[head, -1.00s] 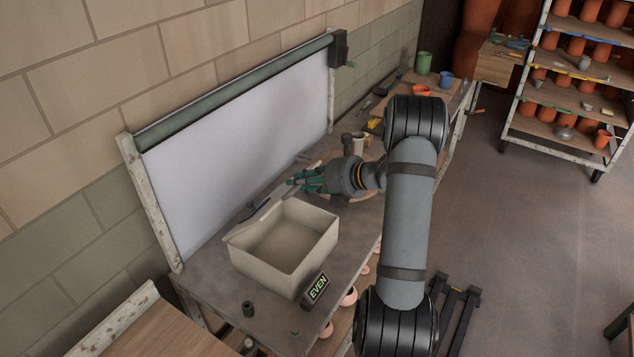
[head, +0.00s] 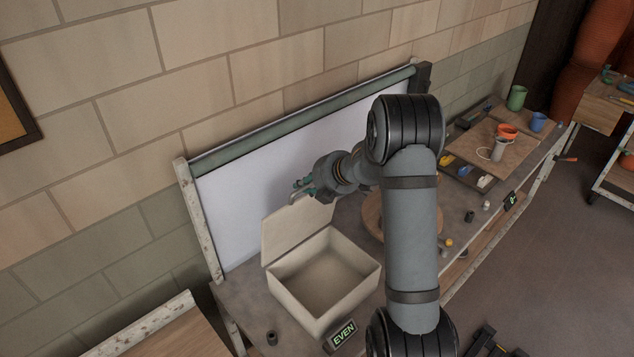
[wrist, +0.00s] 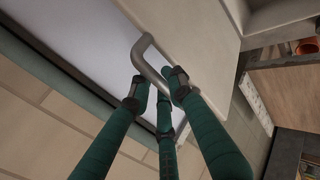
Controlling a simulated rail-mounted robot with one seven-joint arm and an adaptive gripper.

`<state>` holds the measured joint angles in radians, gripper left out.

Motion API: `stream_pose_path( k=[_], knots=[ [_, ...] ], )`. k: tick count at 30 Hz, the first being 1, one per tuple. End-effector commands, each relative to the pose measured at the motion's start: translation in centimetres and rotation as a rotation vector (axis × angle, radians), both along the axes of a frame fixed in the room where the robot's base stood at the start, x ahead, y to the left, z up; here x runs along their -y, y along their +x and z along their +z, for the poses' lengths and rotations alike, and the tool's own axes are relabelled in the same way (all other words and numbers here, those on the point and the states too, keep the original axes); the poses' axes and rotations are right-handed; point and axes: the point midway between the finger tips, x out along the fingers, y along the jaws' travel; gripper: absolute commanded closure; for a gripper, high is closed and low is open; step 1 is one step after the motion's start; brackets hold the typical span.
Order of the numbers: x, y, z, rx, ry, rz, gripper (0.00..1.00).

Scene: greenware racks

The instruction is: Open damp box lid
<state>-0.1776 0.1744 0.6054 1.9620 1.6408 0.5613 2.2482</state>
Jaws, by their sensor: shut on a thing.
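The damp box (head: 322,301) is a cream, open-topped box on the workbench in the head view. Its lid (head: 288,226) stands raised at the back side of the box, close to the white panel. In the wrist view the lid (wrist: 207,25) is a pale slab with a grey metal handle (wrist: 148,62). My gripper (head: 302,190) is at the lid's upper edge in the head view. In the wrist view its green fingers (wrist: 158,88) are shut on the handle. The inside of the box looks empty. My arm hides part of the bench.
A white panel (head: 240,200) in a frame stands behind the bench. A sign reading EVEN (head: 341,334) and a small dark cylinder (head: 271,338) are in front of the box. A round wooden board (head: 372,215) lies right of it. Cups and tools stand farther right.

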Motion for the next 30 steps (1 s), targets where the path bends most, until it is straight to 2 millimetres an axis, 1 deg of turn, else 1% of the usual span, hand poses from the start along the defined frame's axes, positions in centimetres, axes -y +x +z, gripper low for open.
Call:
stream_pose_path(
  k=[12,13,15,22,25,29,30],
  knots=[
    [-0.2,0.1,0.1,-0.001,-0.005,0.000,1.00],
    [-0.1,0.1,0.1,-0.001,-0.005,0.000,0.82],
    [-0.2,0.1,0.1,-0.002,-0.005,0.000,0.79],
    [-0.1,0.1,0.0,-0.004,-0.005,0.000,0.79],
    [0.0,-0.1,0.3,-0.004,-0.005,0.000,0.79],
    [0.8,-0.9,1.5,0.001,-0.004,-0.001,0.79],
    [1.1,-1.3,2.2,0.003,-0.003,-0.002,0.79]
  ],
)
